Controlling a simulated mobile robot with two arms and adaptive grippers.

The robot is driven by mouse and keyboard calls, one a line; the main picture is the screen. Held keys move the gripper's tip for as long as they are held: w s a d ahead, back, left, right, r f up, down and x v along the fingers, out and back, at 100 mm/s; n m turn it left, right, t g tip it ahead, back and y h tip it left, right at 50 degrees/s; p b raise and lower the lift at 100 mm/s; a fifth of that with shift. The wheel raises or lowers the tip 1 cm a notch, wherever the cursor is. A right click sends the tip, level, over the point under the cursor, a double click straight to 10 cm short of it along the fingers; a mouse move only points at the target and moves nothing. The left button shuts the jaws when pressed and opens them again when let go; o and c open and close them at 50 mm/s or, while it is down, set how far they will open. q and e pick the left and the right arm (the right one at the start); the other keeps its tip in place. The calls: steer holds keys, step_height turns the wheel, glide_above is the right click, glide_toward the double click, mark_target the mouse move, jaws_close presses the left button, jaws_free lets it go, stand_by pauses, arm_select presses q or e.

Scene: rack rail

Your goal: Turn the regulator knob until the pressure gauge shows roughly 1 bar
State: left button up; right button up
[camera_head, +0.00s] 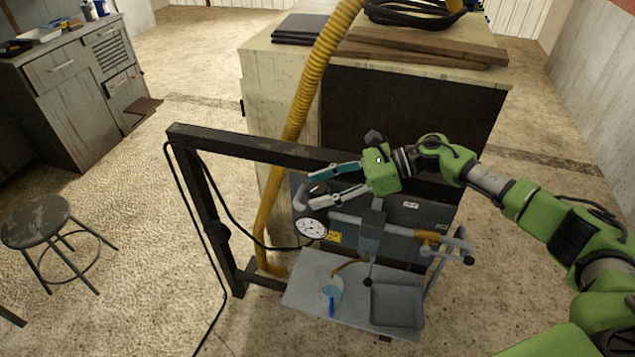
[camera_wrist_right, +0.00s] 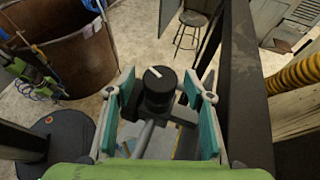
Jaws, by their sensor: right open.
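The black regulator knob (camera_wrist_right: 158,88) shows in the right wrist view, with a short white mark on its top. My right gripper (camera_head: 312,189) is open above the left end of the grey pipework in the head view. In the wrist view its teal finger pads stand on either side of the knob, with visible gaps. In the head view the knob is hard to make out near the fingertips. The round white pressure gauge (camera_head: 311,227) faces the head camera just below the gripper; its needle is too small to read.
A dark frame (camera_head: 250,146) stands around the pipework, its top bar close behind the gripper. A yellow hose (camera_head: 310,95) runs down behind it. A stool (camera_head: 38,220) stands at left.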

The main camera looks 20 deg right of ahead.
steer(key=shift+w+a+f, duration=0.15)
steer(key=shift+a+f, duration=0.05)
steer(key=shift+a, duration=0.25)
steer(key=c, duration=1.1)
arm_select(q)
steer(key=shift+s+a+r, duration=0.1)
steer(key=shift+s+r, duration=0.05)
steer(key=shift+s, duration=0.5)
steer(key=shift+r, duration=0.1)
arm_select(e)
steer(key=shift+r+m+t+h+p, duration=0.1)
steer(key=shift+m+t+h+p, duration=0.2)
steer(key=shift+m+t+p, duration=0.65)
steer(key=m+t+h+p, duration=0.1)
steer(key=t+p, duration=0.1)
steer(key=m+t+h+p, duration=0.1)
steer(key=m+p, duration=0.1)
steer(key=p, duration=0.1)
steer(key=shift+a+r+t, duration=0.1)
steer(key=shift+r+t, duration=0.05)
steer(key=shift+t, duration=0.2)
arm_select(q)
step_height(320, 180, up, 8)
steer(key=p, duration=0.2)
steer(key=shift+w+r, duration=0.15)
steer(key=shift+r, duration=0.05)
arm_select(e)
steer(key=shift+f+m+h, duration=0.2)
steer(key=shift+m+h, duration=0.2)
steer(key=shift+m, duration=0.15)
